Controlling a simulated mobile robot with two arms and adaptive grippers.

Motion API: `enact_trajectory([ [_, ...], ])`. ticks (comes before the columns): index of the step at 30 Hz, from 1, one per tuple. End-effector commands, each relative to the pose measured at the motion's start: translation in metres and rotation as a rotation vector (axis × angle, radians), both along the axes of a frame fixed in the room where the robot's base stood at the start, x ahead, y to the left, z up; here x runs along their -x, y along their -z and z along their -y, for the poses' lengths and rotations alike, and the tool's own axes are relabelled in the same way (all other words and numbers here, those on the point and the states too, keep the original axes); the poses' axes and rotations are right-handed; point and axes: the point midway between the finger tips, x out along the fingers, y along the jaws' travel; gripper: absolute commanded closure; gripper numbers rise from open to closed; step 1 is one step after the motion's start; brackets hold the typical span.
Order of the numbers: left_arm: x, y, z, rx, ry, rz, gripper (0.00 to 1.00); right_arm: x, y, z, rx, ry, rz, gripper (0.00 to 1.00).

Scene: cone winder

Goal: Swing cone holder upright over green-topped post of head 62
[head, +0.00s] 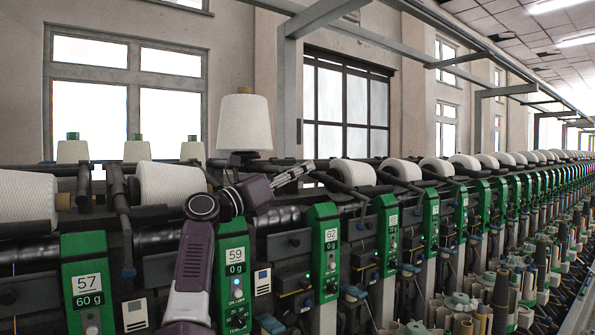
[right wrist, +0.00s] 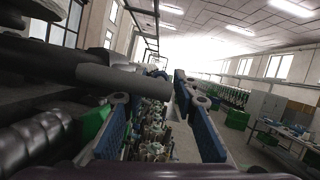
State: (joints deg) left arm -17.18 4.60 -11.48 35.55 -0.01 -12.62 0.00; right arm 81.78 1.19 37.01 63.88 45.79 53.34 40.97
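Head 62 carries a green panel (head: 325,250) with a small lit indicator. Behind it to the left, a white cone (head: 244,122) stands with its narrow end up on a dark round support. The cone holder's links beneath it are partly hidden by my right arm. My right gripper (head: 304,171) is at the height of the holder bars, right of and below this cone. In the right wrist view its blue-padded fingers (right wrist: 153,100) are apart, with a grey bar (right wrist: 120,80) crossing near the left fingertip. I cannot tell whether they touch. My left gripper is out of view.
Heads 59 (head: 235,285) and 57 (head: 86,290) are to the left, with a lying white cone (head: 168,184) near my forearm. Another lying cone (head: 353,173) is right of the gripper. Green-topped cones (head: 137,149) stand behind. Bobbins (head: 500,290) crowd the lower right.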

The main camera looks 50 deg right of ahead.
Motion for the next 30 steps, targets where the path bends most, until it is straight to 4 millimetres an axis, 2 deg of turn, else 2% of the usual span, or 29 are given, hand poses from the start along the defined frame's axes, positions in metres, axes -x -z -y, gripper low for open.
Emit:
enact_trajectory([
  [7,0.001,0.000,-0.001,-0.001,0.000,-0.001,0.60,-0.004,0.003,-0.010,0.001,-0.003,-0.002,0.73],
  [21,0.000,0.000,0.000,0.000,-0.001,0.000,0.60,-0.022,0.032,-0.093,-0.001,-0.002,-0.001,0.73],
  [25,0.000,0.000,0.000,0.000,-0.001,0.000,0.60,-0.025,0.036,-0.105,0.000,0.000,0.000,0.73],
  [30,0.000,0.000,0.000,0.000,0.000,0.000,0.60,-0.026,0.038,-0.110,-0.001,0.001,0.001,0.73],
])
